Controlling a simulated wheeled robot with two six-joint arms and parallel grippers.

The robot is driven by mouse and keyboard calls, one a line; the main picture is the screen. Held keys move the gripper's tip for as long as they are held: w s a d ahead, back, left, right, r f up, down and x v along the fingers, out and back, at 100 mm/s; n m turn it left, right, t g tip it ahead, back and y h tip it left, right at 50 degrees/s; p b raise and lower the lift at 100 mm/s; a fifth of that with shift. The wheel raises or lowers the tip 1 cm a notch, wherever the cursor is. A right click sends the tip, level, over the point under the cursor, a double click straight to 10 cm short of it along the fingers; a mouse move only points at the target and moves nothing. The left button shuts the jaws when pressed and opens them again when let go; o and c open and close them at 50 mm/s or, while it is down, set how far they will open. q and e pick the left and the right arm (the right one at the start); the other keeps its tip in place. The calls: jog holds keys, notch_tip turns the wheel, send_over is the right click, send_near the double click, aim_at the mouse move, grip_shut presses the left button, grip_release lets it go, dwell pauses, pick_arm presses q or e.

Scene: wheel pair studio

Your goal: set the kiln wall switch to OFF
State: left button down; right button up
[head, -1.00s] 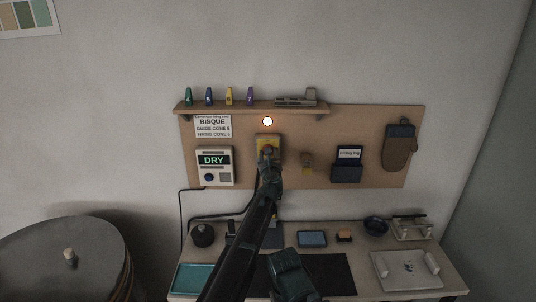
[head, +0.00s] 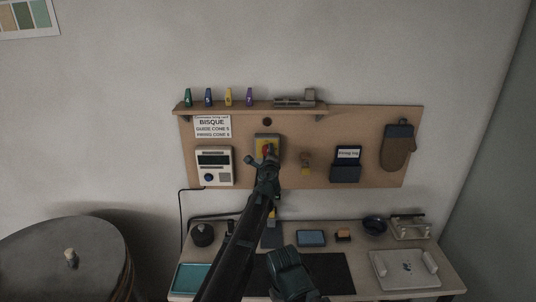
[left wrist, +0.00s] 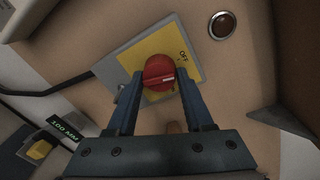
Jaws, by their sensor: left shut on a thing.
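The kiln wall switch is a red rotary knob (left wrist: 158,72) on a yellow plate (left wrist: 130,62) with a grey surround, fixed to the tan board. In the head view the yellow plate (head: 259,143) sits near the board's middle. The word OFF is printed on the plate to the upper right of the knob in the left wrist view. A white mark on the knob points roughly right there. My left gripper (left wrist: 160,80) is shut on the knob, one finger on each side. In the head view my left gripper (head: 266,160) covers the lower part of the switch.
A round lamp (left wrist: 222,25) beside the plate is unlit; it also shows above the switch (head: 267,122). The controller (head: 214,166) at left has a dark display. A shelf (head: 250,108) juts out above. A holder (head: 346,171) and a mitt (head: 398,150) hang right.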

pick_arm(q)
jog(key=shift+n, duration=1.4)
jog(key=shift+c, duration=1.5)
grip_release()
jog(key=shift+s, duration=0.1)
jog(key=s+r+p, duration=0.1)
jog(key=s, duration=1.2)
jog(key=shift+s, duration=0.3)
jog(key=shift+a, duration=0.1)
